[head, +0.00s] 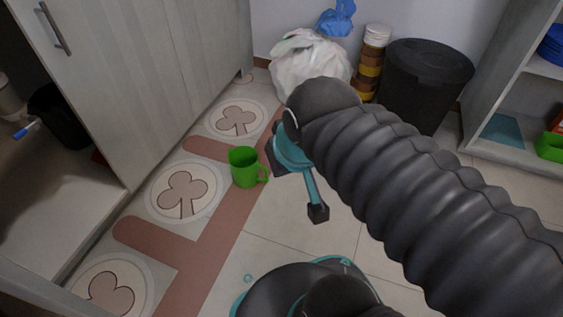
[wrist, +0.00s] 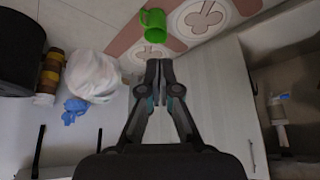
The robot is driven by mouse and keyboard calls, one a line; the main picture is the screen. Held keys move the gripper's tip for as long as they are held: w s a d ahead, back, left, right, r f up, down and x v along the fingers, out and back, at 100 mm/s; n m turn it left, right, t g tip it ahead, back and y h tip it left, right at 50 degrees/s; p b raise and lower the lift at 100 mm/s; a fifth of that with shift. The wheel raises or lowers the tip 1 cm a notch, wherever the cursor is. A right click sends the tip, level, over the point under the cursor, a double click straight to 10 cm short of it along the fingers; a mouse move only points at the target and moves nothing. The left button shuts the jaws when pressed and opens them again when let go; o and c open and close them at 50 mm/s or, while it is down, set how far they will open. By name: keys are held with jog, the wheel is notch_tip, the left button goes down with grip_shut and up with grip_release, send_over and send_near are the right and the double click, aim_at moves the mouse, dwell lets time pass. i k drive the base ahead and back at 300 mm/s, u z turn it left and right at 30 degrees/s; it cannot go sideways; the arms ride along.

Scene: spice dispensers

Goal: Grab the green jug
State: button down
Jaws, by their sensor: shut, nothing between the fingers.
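The green jug (head: 246,167) stands upright on the tiled floor in the head view, with its handle on the right side. It also shows in the wrist view (wrist: 153,25), near the top, beyond my fingertips. My gripper (wrist: 158,66) is shut and empty, with its fingertips together. In the head view my gripper (head: 318,211) hangs to the right of the jug, partly hidden by my arm, and is apart from it.
A wooden cabinet (head: 150,75) stands on the left. A white plastic bag (head: 305,62), a stack of jars (head: 371,62) and a black bin (head: 424,80) stand at the back. A shelf (head: 515,85) is on the right. The floor around the jug is clear.

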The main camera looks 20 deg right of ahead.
aim_at(244, 164)
jog(key=z, duration=1.8)
jog(key=i, duration=1.75)
jog(key=u, duration=4.35)
